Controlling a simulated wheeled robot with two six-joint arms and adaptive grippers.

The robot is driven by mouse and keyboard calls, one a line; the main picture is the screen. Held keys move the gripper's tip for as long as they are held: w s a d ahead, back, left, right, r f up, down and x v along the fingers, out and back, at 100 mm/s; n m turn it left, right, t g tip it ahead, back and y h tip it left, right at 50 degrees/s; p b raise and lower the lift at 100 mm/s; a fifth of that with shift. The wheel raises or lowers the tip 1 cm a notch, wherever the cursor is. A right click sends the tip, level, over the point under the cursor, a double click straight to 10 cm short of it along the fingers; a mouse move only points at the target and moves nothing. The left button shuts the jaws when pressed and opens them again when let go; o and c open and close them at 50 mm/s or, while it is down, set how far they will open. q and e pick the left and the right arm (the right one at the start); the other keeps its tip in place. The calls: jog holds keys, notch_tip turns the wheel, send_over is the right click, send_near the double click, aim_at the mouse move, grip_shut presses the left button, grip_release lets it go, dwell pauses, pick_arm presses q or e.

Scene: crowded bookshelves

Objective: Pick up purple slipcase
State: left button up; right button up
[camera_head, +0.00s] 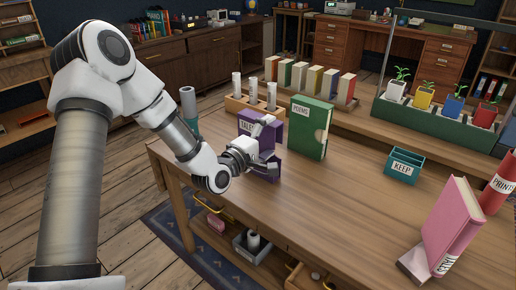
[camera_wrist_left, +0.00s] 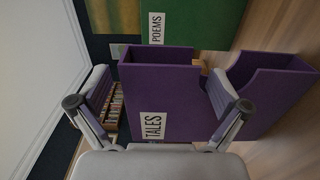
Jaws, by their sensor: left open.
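The purple slipcase (camera_head: 246,127), labelled TALES, stands upright on the wooden table, partly hidden behind my left gripper. In the left wrist view the slipcase (camera_wrist_left: 160,95) fills the middle, with its label and a notched edge at the right. My left gripper (camera_head: 268,146) is open at the slipcase. In the wrist view its fingers (camera_wrist_left: 158,82) are spread, one to the left of the slipcase and one over its notched side. I cannot tell whether either finger touches it. My right gripper is not in view.
A green POEMS slipcase (camera_head: 310,127) stands close to the right of the purple one. A teal KEEP bin (camera_head: 404,166) and a pink book (camera_head: 452,225) are further right. A rack with rolled tubes (camera_head: 253,92) is behind. The table (camera_head: 330,215) in front is clear.

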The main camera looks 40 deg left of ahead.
pick_arm(q)
jog(key=shift+s+a, duration=0.1)
jog(key=c, duration=1.6)
jog(key=shift+c, duration=0.2)
